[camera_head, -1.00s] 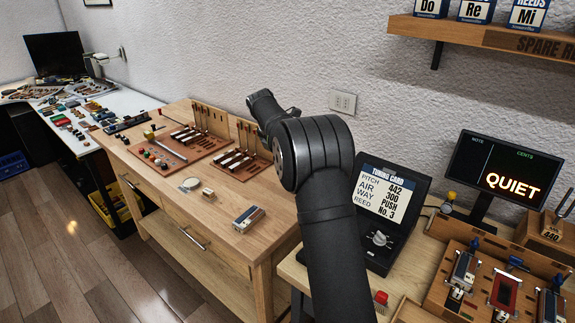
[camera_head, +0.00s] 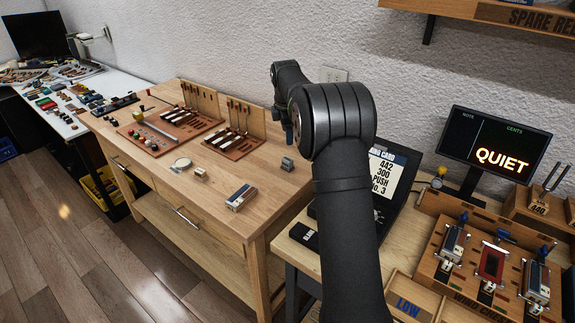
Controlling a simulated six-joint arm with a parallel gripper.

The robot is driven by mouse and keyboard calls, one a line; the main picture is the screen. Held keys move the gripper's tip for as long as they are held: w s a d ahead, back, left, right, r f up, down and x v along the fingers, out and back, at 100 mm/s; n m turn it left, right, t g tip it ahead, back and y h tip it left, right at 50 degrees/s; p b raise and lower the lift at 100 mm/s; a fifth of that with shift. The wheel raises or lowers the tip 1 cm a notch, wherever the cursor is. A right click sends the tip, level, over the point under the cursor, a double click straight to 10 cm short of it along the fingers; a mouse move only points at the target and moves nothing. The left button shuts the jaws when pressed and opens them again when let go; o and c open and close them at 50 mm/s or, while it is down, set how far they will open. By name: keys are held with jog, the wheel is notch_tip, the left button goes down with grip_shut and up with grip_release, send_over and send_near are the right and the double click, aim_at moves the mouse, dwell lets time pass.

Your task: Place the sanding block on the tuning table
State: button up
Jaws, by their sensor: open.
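A small grey block (camera_head: 287,163) lies near the right end of the wooden workbench. A small pale block (camera_head: 200,172) lies further left on it. I cannot tell for sure which of them is the sanding block. The table with the tuning card and the display, likely the tuning table (camera_head: 408,262), stands at the right. My gripper (camera_head: 287,134) shows only as a small dark part left of my elbow, above the workbench and near the grey block. It is open with nothing seen in it; most of it is hidden by my own arm.
A tuning card stand (camera_head: 385,185), a display (camera_head: 495,142) and a wooden holder (camera_head: 470,285) crowd the right table.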

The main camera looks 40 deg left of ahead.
jog(key=w+d+m+g+y, duration=0.2)
jog(key=w+d+m, duration=0.15)
jog(key=m, duration=0.45)
jog(key=m+y, duration=0.1)
jog(key=m, duration=0.1)
send_over(289, 160)
jog(key=d, duration=0.2)
jog(key=f, duration=0.9)
jog(key=shift+d+f, duration=0.2)
jog(key=shift+f, duration=0.2)
jog(key=shift+a+x, duration=0.2)
jog(key=shift+x, duration=2.55)
jog(key=shift+r, duration=0.15)
grip_shut()
